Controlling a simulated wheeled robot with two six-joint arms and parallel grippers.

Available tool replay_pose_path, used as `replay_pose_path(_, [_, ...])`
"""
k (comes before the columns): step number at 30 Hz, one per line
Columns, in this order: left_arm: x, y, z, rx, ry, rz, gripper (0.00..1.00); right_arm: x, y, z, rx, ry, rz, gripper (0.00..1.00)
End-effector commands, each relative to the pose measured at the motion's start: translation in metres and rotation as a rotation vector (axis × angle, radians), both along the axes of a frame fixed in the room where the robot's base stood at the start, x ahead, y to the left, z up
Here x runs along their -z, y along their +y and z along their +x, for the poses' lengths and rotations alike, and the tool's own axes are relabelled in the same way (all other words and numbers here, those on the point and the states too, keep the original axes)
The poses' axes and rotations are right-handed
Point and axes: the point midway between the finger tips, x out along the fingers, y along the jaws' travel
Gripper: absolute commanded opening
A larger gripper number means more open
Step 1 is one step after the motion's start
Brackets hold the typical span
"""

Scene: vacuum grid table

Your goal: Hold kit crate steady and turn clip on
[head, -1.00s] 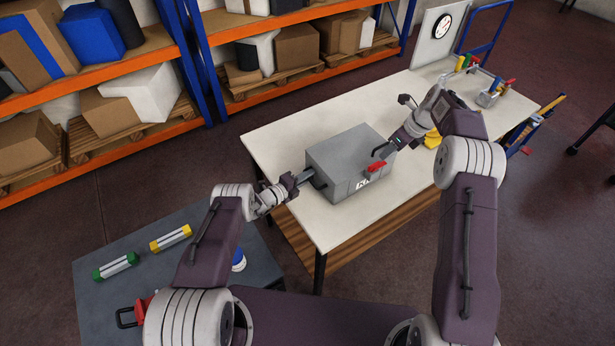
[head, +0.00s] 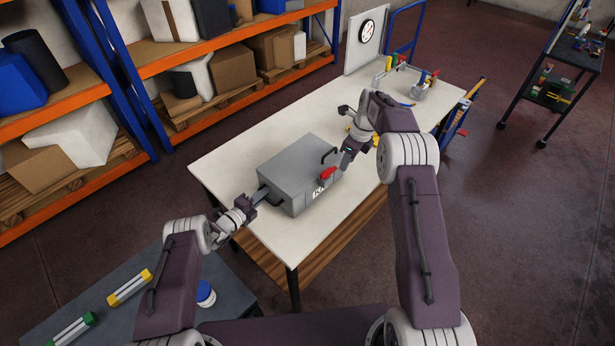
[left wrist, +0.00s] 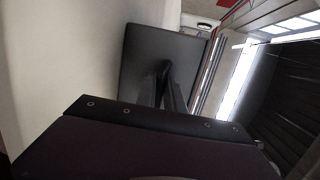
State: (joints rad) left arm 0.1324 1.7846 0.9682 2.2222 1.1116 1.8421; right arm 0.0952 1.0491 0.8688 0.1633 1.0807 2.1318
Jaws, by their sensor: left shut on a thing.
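The grey kit crate (head: 290,168) sits on the pale table, with a black handle on its left side and another black handle (head: 329,155) at its right. The red clip (head: 327,173) is on the crate's front near the right corner. My left gripper (head: 263,194) is shut on the left handle. In the left wrist view the fingers reach to the handle (left wrist: 163,68) in front of the crate wall (left wrist: 140,50). My right gripper (head: 345,162) is just right of the clip and seems apart from it; its jaw opening is unclear.
Behind my right gripper are yellow pieces, partly hidden. Farther back on the table (head: 225,158) stand a grey caddy with coloured tools (head: 421,90) and a panel with a clock (head: 367,31). A dark bench (head: 110,325) with green and yellow pieces is at front left.

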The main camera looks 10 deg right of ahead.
Motion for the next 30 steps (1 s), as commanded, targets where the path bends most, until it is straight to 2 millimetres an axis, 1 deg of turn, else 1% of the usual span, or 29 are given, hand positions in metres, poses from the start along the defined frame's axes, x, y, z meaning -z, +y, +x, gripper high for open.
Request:
replay_pose_path(1, [0.001, 0.0, -0.001, 0.001, 0.003, 0.001, 0.0, 0.007, -0.021, -0.01, -0.013, 0.04, -0.09, 0.33])
replay_pose_path(3, [0.001, 0.0, -0.001, 0.001, 0.003, 0.001, 0.0, 0.021, -0.053, -0.029, -0.062, 0.12, -0.263, 0.33])
replay_pose_path(4, [0.002, 0.0, -0.001, 0.001, 0.003, 0.001, 0.0, 0.026, -0.062, -0.035, -0.096, 0.154, -0.344, 0.33])
replay_pose_path(6, [0.001, 0.0, -0.001, 0.001, 0.003, 0.001, 0.0, 0.033, -0.077, -0.045, -0.197, 0.218, -0.54, 0.33])
replay_pose_path(7, [0.001, 0.0, -0.001, 0.001, 0.003, 0.001, 0.0, 0.034, -0.08, -0.046, -0.248, 0.24, -0.627, 0.33])
replay_pose_path(9, [0.001, 0.0, -0.001, 0.001, 0.002, 0.0, 0.0, 0.032, -0.077, -0.042, -0.386, 0.268, -0.834, 0.33])
replay_pose_path(11, [0.001, 0.0, -0.001, 0.001, 0.002, 0.001, 0.0, 0.028, -0.062, -0.032, -0.523, 0.267, -1.014, 0.33])
replay_pose_path(13, [0.001, 0.0, -0.001, 0.001, 0.002, 0.0, 0.0, 0.024, -0.026, -0.017, -0.7, 0.233, -1.216, 0.33])
replay_pose_path(14, [0.001, 0.0, -0.001, 0.001, 0.002, 0.0, 0.0, 0.024, -0.004, -0.011, -0.784, 0.207, -1.297, 0.33])
replay_pose_path(15, [0.001, 0.0, -0.001, 0.001, 0.002, 0.0, 0.0, 0.025, 0.027, -0.006, -0.883, 0.172, -1.381, 0.33])
replay_pose_path(17, [0.001, 0.0, -0.001, 0.0, 0.002, 0.001, 0.0, 0.032, 0.068, -0.006, -0.999, 0.128, -1.451, 0.33])
replay_pose_path(18, [0.001, 0.0, 0.0, 0.0, 0.003, 0.001, 0.0, 0.039, 0.09, -0.011, -1.049, 0.107, -1.468, 0.33])
replay_pose_path(21, [0.001, 0.0, 0.0, 0.0, 0.003, 0.001, 0.0, 0.05, 0.127, -0.022, -1.125, 0.075, -1.48, 0.33])
replay_pose_path(24, [0.001, 0.0, -0.001, 0.0, 0.003, 0.001, 0.0, 0.052, 0.145, -0.027, -1.155, 0.054, -1.486, 0.33])
replay_pose_path(25, [0.001, 0.0, 0.0, 0.0, 0.003, 0.001, 0.0, 0.052, 0.147, -0.027, -1.158, 0.05, -1.486, 0.33])
replay_pose_path(27, [0.001, 0.0, -0.001, 0.0, 0.002, 0.001, 0.0, 0.052, 0.147, -0.027, -1.158, 0.048, -1.485, 0.33])
replay_pose_path(30, [0.001, 0.0, 0.0, 0.0, 0.002, 0.001, 0.0, 0.055, 0.142, -0.023, -1.156, 0.051, -1.484, 0.33])
